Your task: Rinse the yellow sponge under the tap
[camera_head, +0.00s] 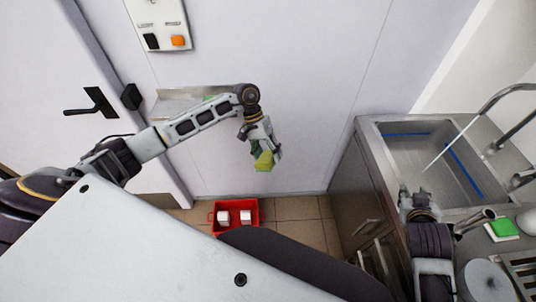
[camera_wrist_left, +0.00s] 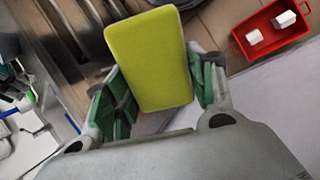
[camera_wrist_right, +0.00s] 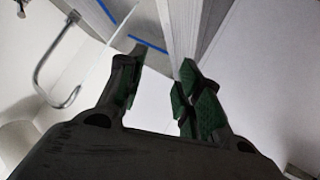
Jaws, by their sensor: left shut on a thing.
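The yellow sponge (camera_head: 264,161) is held in my left gripper (camera_head: 262,150), in the air left of the sink and well apart from it. The left wrist view shows the sponge (camera_wrist_left: 150,60) gripped between the green-padded fingers. The curved tap (camera_head: 508,92) arches over the sink (camera_head: 365,130) at the right; it also shows in the right wrist view (camera_wrist_right: 50,75). A thin pale line, like a water stream, runs from its spout into the basin. My right gripper (camera_wrist_right: 160,85) is open and empty, at the sink's near edge.
A red crate (camera_head: 214,228) with white blocks stands on the floor below my left gripper. A wall shelf (camera_head: 175,105) is behind my left arm. A green and white item (camera_head: 503,228) lies on the counter right of my right gripper. A control panel (camera_head: 160,22) hangs above.

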